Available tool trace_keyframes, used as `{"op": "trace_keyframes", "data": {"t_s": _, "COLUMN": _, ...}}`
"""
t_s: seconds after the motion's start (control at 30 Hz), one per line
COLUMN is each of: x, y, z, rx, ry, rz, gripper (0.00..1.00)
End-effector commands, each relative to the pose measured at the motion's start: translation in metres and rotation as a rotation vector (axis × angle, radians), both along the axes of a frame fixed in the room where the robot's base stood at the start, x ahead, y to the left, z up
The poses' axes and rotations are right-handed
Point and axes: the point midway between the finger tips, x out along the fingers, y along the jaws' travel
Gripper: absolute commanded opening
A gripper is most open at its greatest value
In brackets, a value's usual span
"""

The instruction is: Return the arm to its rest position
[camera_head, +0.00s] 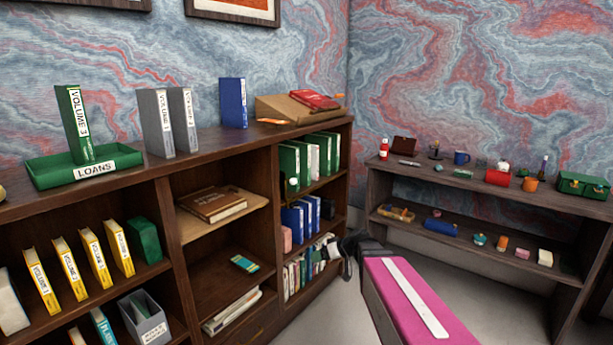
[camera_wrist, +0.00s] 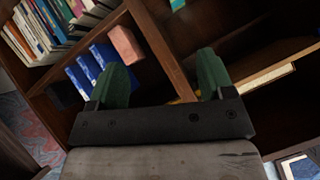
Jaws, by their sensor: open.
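My gripper (camera_wrist: 162,68) shows in the wrist view with its two green fingers spread apart and nothing between them. It faces the bookcase shelves, which appear tilted in that view. In the head view my arm reaches forward from the bottom edge, just right of the bookcase (camera_head: 230,150). The dark end of my arm is beside the bookcase's right end; the fingers are hard to make out there.
A green LOANS tray (camera_head: 50,177) holds an upright green VOLUME 3 binder (camera_head: 75,125) on the bookcase top. Grey binders (camera_head: 157,130), a blue binder (camera_head: 233,103) and a sloped stand (camera_head: 283,110) stand farther right. A low shelf unit (camera_head: 480,190) with small objects lines the right wall.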

Motion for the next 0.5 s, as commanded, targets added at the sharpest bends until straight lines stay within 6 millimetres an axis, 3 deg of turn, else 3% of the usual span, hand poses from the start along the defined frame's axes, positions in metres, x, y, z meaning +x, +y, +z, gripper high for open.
{"op": "trace_keyframes", "data": {"t_s": 0.03, "x": -0.019, "y": -0.006, "z": -0.01, "rx": -0.05, "ry": 0.076, "rz": -0.017, "gripper": 0.74}}
{"op": "trace_keyframes", "data": {"t_s": 0.3, "x": -0.095, "y": -0.062, "z": -0.056, "rx": -0.381, "ry": 0.458, "rz": -0.245, "gripper": 0.74}}
{"op": "trace_keyframes", "data": {"t_s": 0.5, "x": -0.134, "y": -0.106, "z": -0.069, "rx": -0.597, "ry": 0.608, "rz": -0.468, "gripper": 0.74}}
